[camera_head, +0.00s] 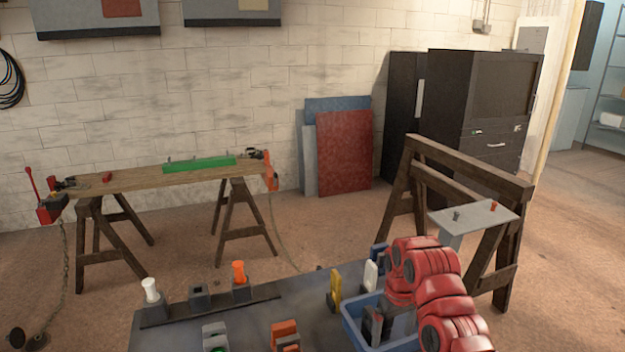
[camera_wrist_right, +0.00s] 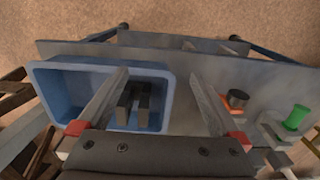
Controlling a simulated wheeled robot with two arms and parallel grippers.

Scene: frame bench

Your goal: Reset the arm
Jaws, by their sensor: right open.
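My red right arm (camera_head: 432,285) reaches in from the lower right of the head view, bent over the blue bin (camera_head: 352,333). In the right wrist view my right gripper (camera_wrist_right: 158,76) is open, its two grey fingers spread apart. The blue bin (camera_wrist_right: 48,84) lies below, with one finger over it and the other past its right wall. Dark upright blocks (camera_wrist_right: 144,106) stand in the bin between the fingers in the picture, and nothing is gripped. In the head view the arm hides part of the bin. My left gripper is in neither view.
The grey bench (camera_head: 270,318) carries a rail with a white-topped peg (camera_head: 150,290) and an orange-topped peg (camera_head: 239,271). A yellow piece (camera_head: 336,288) stands by the bin. A wooden trestle (camera_head: 470,166) stands behind the arm. A wooden worktable (camera_head: 135,180) is farther back.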

